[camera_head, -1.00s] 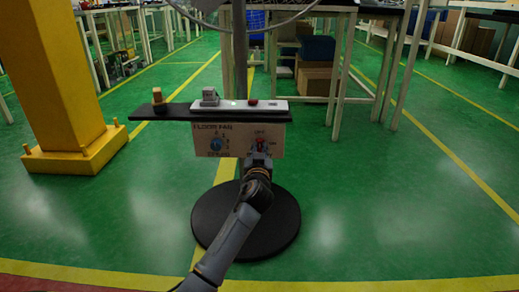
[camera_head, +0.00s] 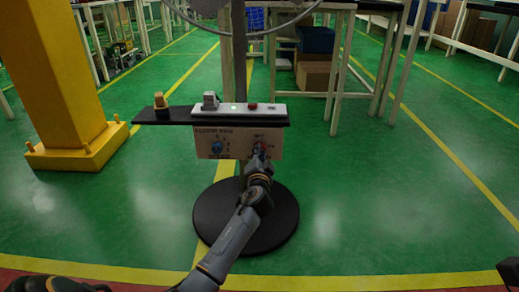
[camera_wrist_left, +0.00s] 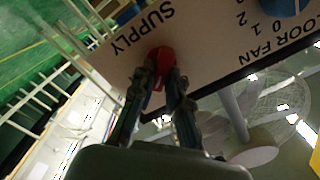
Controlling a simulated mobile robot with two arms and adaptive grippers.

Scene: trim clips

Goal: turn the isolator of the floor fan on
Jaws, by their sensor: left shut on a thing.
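The floor fan's control panel (camera_head: 237,145) faces me under a black shelf. The isolator is a red knob (camera_wrist_left: 162,55) beside the word SUPPLY in the wrist view; in the head view it is largely covered by my gripper. My left gripper (camera_wrist_left: 163,82) is shut on the red knob, one finger on each side. Its pointing position is hard to read behind the fingers. The blue speed knob (camera_head: 217,147) is on the left of the panel and apart from my gripper. My right gripper is not in view.
The black shelf (camera_head: 180,120) carries a tan-topped piece (camera_head: 161,104), a grey block (camera_head: 210,101) and a white strip with a red button (camera_head: 252,106). A round black base (camera_head: 285,222) stands below. A yellow column (camera_head: 60,90) is at left. Open green floor lies right.

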